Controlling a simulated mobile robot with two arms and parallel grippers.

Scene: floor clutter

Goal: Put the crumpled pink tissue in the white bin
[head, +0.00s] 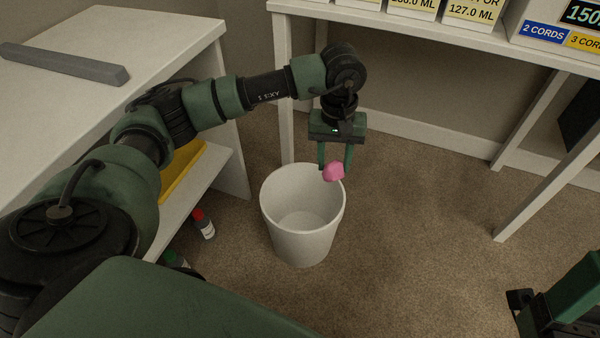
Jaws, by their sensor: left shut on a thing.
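The crumpled pink tissue (333,173) is a small pink lump held between the fingertips of my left gripper (335,167). The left gripper points down and is shut on it. In the picture, the tissue overlaps the right part of the rim of the white bin (297,240). The bin stands upright on the carpet, and the part of its inside that shows is empty. How high the tissue is above the rim is hard to tell. My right gripper (518,308) shows only in part at the lower right edge, and its fingers are not clear.
A white shelf unit (170,35) with a grey bar (62,63) and a yellow tray (182,172) stands left. A red-capped bottle (204,225) lies near its foot. A white table (420,35) with boxes stands behind. Carpet right of the bin is clear.

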